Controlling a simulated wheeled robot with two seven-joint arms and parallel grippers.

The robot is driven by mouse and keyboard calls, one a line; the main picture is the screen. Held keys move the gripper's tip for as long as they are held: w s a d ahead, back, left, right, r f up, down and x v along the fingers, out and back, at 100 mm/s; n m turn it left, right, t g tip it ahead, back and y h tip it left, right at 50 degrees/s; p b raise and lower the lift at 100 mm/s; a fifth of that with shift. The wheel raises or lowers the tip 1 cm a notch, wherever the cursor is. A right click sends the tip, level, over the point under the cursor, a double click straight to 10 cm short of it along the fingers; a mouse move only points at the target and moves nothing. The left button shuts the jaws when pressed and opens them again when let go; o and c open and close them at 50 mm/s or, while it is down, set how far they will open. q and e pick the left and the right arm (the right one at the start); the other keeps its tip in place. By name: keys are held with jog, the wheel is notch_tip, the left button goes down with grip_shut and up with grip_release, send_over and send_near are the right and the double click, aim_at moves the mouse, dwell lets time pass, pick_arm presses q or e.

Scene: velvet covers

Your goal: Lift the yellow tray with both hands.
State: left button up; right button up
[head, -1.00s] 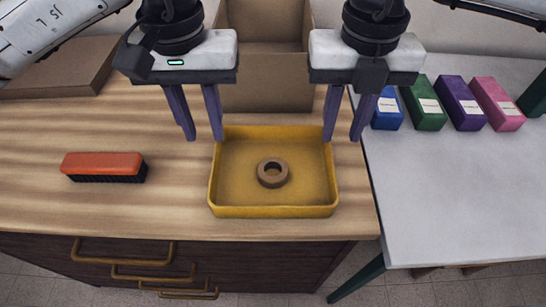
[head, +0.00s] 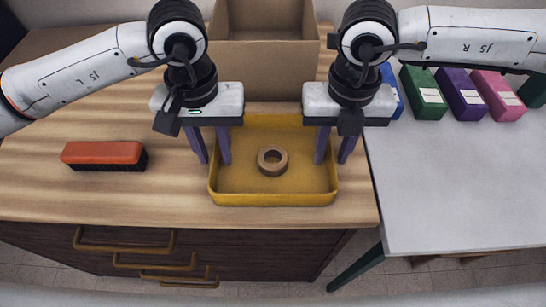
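The yellow tray (head: 285,199) sits on the wooden counter with a brown ring (head: 272,159) lying inside it. My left gripper (head: 212,162) is at the tray's left side, fingers pointing down. One finger is outside the left wall and the other appears inside it, with a gap between them. My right gripper (head: 334,162) is at the tray's right side in the same way, one finger appearing inside and one outside the wall. Both grippers look open. The fingers partly hide the side walls.
An orange brush (head: 103,154) with dark bristles lies left of the tray. An open cardboard box (head: 264,70) stands behind it. Several coloured boxes, such as a green one (head: 423,93), stand on the grey table (head: 450,180) at right. The counter's front edge is close to the tray.

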pick_arm(q)
jog(key=shift+f, duration=0.2)
pick_arm(e)
jog(key=shift+f, duration=0.2)
pick_arm(q)
grip_shut()
pick_arm(e)
grip_shut()
pick_arm(q)
jog(key=shift+r, duration=0.15)
pick_arm(e)
jog(key=shift+r, duration=0.15)
